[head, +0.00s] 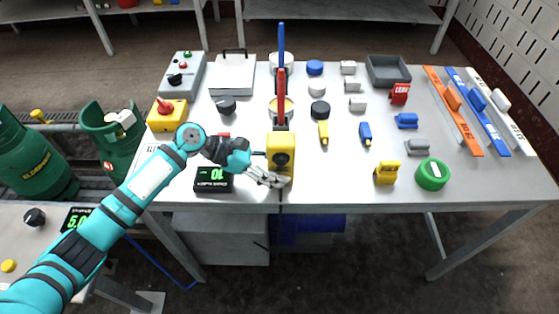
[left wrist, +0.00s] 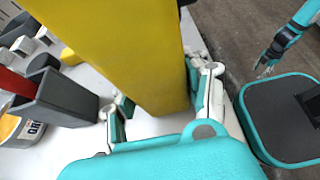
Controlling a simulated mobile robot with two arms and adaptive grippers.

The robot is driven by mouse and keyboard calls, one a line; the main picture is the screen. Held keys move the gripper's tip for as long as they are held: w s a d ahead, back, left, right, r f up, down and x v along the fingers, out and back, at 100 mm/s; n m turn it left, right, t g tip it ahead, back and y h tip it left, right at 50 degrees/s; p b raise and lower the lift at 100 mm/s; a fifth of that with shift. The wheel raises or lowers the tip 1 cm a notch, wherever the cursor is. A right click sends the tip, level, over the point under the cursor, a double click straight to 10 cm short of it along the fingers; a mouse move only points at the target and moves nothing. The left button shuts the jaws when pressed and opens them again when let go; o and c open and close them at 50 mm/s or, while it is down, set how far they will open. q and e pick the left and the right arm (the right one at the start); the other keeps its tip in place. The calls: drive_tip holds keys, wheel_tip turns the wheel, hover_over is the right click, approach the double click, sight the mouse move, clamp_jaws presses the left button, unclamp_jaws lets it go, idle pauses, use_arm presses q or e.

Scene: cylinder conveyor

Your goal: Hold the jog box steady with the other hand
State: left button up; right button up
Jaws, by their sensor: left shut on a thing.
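The jog box, a tall yellow box with a round black dial (head: 281,157), stands near the front edge of the table. My left gripper (head: 273,178) is shut on its lower part. In the left wrist view the yellow box (left wrist: 125,45) fills the upper middle, with a finger of my left gripper (left wrist: 160,102) on either side. Its base is partly hidden by the fingers. My right gripper (left wrist: 265,68) is small at the upper right of the left wrist view, away from the box; its jaws are too small to read. It does not show in the head view.
A yellow joystick box (head: 167,114) is at the left. Bare tabletop (head: 335,180) lies right of the box.

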clamp_jaws()
drive_tip(key=shift+w+d, duration=0.1)
drive_tip(key=shift+d, duration=0.05)
idle(1.1)
